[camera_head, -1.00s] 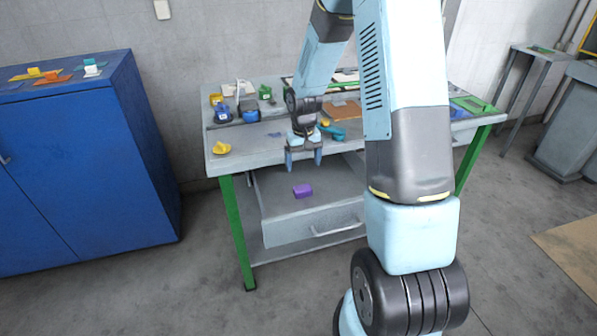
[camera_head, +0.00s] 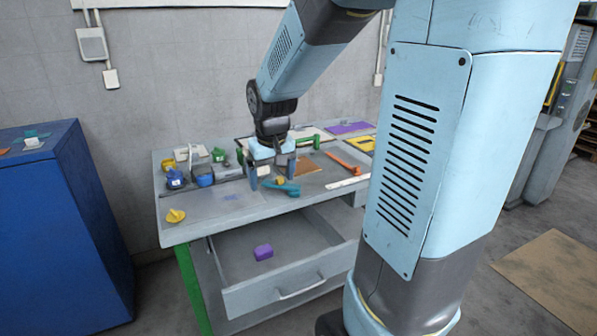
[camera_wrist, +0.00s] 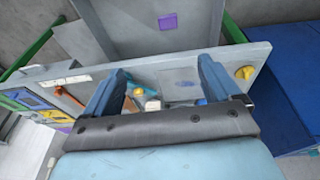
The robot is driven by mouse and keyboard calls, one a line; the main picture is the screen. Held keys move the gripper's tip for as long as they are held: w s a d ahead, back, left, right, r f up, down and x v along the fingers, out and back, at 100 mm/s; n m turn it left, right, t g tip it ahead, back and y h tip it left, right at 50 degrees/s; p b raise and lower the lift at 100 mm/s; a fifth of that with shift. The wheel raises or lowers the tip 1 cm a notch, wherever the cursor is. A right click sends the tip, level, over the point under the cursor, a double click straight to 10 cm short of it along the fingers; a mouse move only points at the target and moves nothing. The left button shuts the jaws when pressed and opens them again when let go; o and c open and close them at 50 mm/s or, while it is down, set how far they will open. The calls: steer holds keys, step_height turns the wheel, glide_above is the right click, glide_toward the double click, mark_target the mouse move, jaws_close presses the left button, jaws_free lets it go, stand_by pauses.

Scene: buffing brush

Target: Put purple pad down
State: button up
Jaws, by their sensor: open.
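The purple pad (camera_head: 263,252) lies flat in the open drawer (camera_head: 236,296) of the workbench, on the drawer's grey floor. In the wrist view the purple pad (camera_wrist: 168,22) shows near the top, beyond my fingertips. My gripper (camera_head: 271,186) is open with nothing between its fingers, above the bench top near the teal tool (camera_head: 283,189). It is apart from the pad, which lies lower and nearer the front. In the wrist view both fingers of my gripper (camera_wrist: 161,75) are spread wide.
The bench top (camera_head: 205,221) holds a yellow knob (camera_head: 175,215), several small coloured containers at the back left, an orange tool (camera_head: 342,161) and a white strip (camera_head: 346,182). A blue cabinet (camera_head: 50,235) stands to the left. The drawer is otherwise empty.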

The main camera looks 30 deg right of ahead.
steer(key=s+a+r+t, duration=0.1)
steer(key=s+r, duration=0.4)
steer(key=s, duration=0.4)
steer(key=s+r+t, duration=0.1)
steer(key=s+r, duration=0.3)
steer(key=s, duration=0.4)
steer(key=shift+s+a+r+t+y, duration=0.3)
steer(key=shift+s+a+r+t, duration=0.05)
steer(key=shift+a+t, duration=0.05)
stand_by(0.3)
